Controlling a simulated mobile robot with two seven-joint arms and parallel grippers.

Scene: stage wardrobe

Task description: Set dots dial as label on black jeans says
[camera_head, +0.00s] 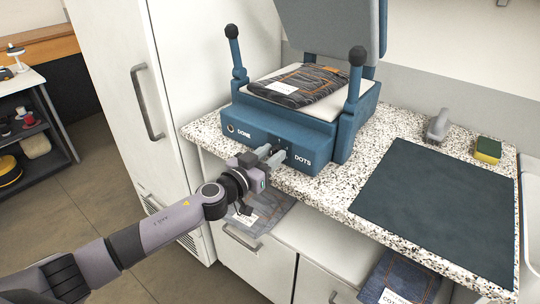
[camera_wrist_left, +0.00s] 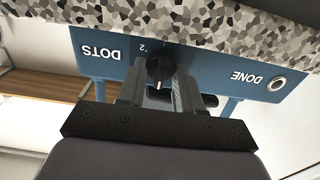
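Black jeans (camera_head: 312,82) with orange stitching lie folded on the pale pad of the blue press (camera_head: 262,121). Their white label (camera_head: 281,88) faces up, but its writing is too small to read. The dots dial (camera_wrist_left: 159,70) is a black knob on the press front, beside the word DOTS; a "2" shows near it. A white mark on the knob points toward the gripper's palm in the left wrist view. My left gripper (camera_head: 275,156) has its fingers on both sides of the knob and seems closed on it. It hides the dial in the head view. My right gripper is out of view.
A round DONE button (camera_head: 230,128) sits left on the press front. The press lid (camera_head: 328,22) stands open. A dark mat (camera_head: 440,210), an iron-like grey tool (camera_head: 437,126) and a sponge (camera_head: 488,149) lie right. Other jeans (camera_head: 400,280) are below the counter.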

